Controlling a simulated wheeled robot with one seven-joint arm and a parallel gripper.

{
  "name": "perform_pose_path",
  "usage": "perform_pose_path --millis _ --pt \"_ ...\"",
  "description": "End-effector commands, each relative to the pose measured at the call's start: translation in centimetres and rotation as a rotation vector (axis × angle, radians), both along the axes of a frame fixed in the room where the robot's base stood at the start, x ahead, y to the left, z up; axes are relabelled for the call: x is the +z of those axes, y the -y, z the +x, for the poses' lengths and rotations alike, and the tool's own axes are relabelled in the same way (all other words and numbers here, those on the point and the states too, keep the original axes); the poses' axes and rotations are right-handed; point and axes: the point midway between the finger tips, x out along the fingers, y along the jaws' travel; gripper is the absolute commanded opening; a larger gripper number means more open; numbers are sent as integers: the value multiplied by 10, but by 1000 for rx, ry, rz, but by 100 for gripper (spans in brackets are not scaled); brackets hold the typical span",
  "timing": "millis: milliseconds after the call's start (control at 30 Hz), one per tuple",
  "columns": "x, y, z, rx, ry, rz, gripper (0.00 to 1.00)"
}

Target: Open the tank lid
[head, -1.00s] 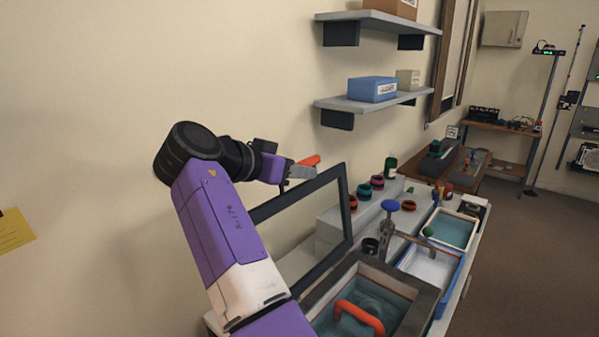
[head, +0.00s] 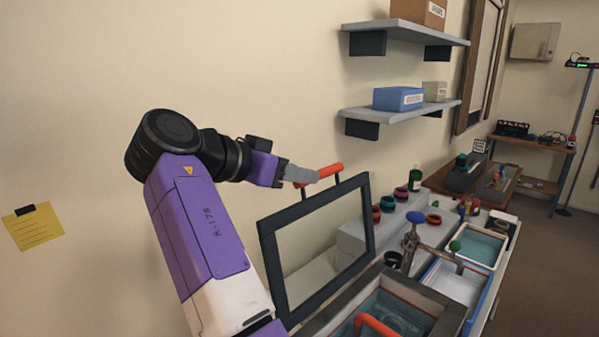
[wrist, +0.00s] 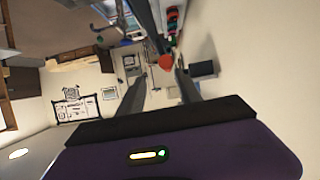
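The tank lid is a dark frame (head: 266,246) with a see-through middle. It stands raised, close to upright, at the back of the open tank (head: 439,323). Its orange bar handle (head: 332,172) is on the lid's upper edge. My gripper (head: 305,177) is at the left end of this handle, at about the same height. In the wrist view my gripper's two fingers (wrist: 160,80) are apart, and a round orange-red end of the handle (wrist: 166,62) shows between and beyond them. I cannot tell whether a finger touches it.
Another orange handle (head: 378,325) shows in the tank. A blue-knobbed tap (head: 414,218) and two further basins, one white inside (head: 455,284) and one teal (head: 482,246), are to the right. Coloured rings (head: 401,193) sit on a grey step behind. Shelves (head: 400,110) jut from the wall above.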

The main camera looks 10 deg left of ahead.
Motion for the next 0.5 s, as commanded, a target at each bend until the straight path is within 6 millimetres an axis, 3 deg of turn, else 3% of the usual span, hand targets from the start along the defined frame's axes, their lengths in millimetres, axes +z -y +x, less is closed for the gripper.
perform_pose_path --millis 500 --pt "10 -27 -19 1 1 0 41"
